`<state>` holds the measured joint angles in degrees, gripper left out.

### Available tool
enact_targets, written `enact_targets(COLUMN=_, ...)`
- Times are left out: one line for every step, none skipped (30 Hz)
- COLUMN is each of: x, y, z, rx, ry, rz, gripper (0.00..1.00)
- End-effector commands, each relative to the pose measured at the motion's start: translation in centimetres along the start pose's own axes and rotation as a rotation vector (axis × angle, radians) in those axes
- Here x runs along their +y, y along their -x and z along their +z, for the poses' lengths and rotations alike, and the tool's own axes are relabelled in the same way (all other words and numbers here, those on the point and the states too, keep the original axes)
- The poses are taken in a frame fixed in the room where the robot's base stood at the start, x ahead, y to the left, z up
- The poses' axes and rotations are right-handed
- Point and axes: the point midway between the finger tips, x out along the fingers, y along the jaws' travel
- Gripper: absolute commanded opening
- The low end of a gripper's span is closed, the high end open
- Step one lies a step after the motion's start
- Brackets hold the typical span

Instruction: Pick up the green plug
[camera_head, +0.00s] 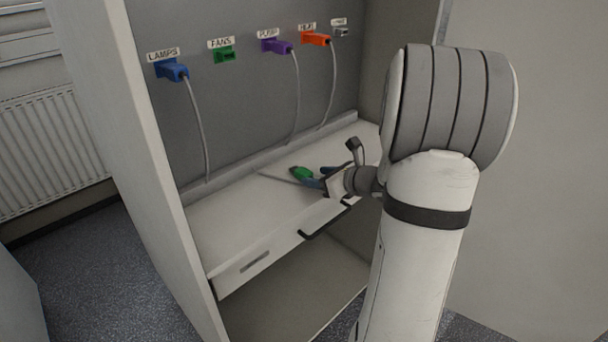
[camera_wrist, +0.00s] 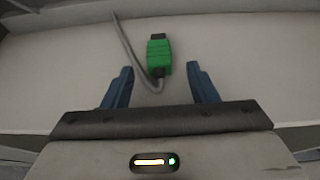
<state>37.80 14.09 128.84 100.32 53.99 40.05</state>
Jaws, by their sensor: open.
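The green plug (camera_head: 301,173) lies on the white shelf (camera_head: 235,226), with a grey cable attached. In the wrist view the green plug (camera_wrist: 159,56) lies ahead of my gripper, roughly between the lines of its two fingers, a little beyond the fingertips. Its dark end points away from me, and its cable loops at the near end and runs off to the upper left. My gripper (camera_wrist: 160,70) is open, with blue fingers on either side and nothing held. In the head view my gripper (camera_head: 317,177) is low over the shelf, close beside the plug.
Labelled sockets line the grey back panel: a blue plug (camera_head: 172,70) at LAMPS, an empty green FANS socket (camera_head: 224,55), a purple plug (camera_head: 276,46) and an orange plug (camera_head: 316,39). Their cables hang to the shelf. A cabinet side wall (camera_head: 130,150) bounds the left.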

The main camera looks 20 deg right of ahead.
Motion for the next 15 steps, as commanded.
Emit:
enact_targets(x=0.1, y=-1.0, z=0.1, rx=0.002, ry=0.001, rz=0.005, gripper=0.53)
enact_targets(x=0.1, y=-1.4, z=0.1, rx=0.001, ry=0.001, rz=0.004, gripper=0.53)
enact_targets(x=0.1, y=-1.9, z=0.1, rx=0.001, ry=0.001, rz=0.004, gripper=0.53)
enact_targets(x=0.1, y=-2.3, z=0.1, rx=0.001, ry=0.002, rz=0.004, gripper=0.53)
enact_targets(x=0.1, y=-2.5, z=0.1, rx=0.002, ry=0.002, rz=0.003, gripper=0.53)
enact_targets(x=0.1, y=-2.8, z=0.1, rx=0.002, ry=0.002, rz=0.002, gripper=0.53)
enact_targets(x=0.0, y=-2.9, z=0.1, rx=0.001, ry=0.002, rz=0.001, gripper=0.53)
enact_targets(x=0.0, y=-3.0, z=0.1, rx=0.001, ry=0.002, rz=0.0, gripper=0.53)
enact_targets(x=0.0, y=-3.0, z=0.1, rx=0.001, ry=0.002, rz=0.0, gripper=0.53)
enact_targets(x=0.0, y=-3.0, z=0.1, rx=0.001, ry=0.002, rz=-0.001, gripper=0.53)
enact_targets(x=0.0, y=-3.0, z=0.1, rx=0.001, ry=0.002, rz=-0.001, gripper=0.53)
enact_targets(x=0.0, y=-3.0, z=0.1, rx=0.001, ry=0.002, rz=-0.001, gripper=0.53)
enact_targets(x=0.0, y=-3.0, z=0.1, rx=0.001, ry=0.002, rz=-0.001, gripper=0.53)
enact_targets(x=0.0, y=-3.0, z=0.1, rx=0.001, ry=0.002, rz=-0.001, gripper=0.53)
enact_targets(x=0.0, y=-3.0, z=0.1, rx=0.001, ry=0.002, rz=-0.001, gripper=0.5)
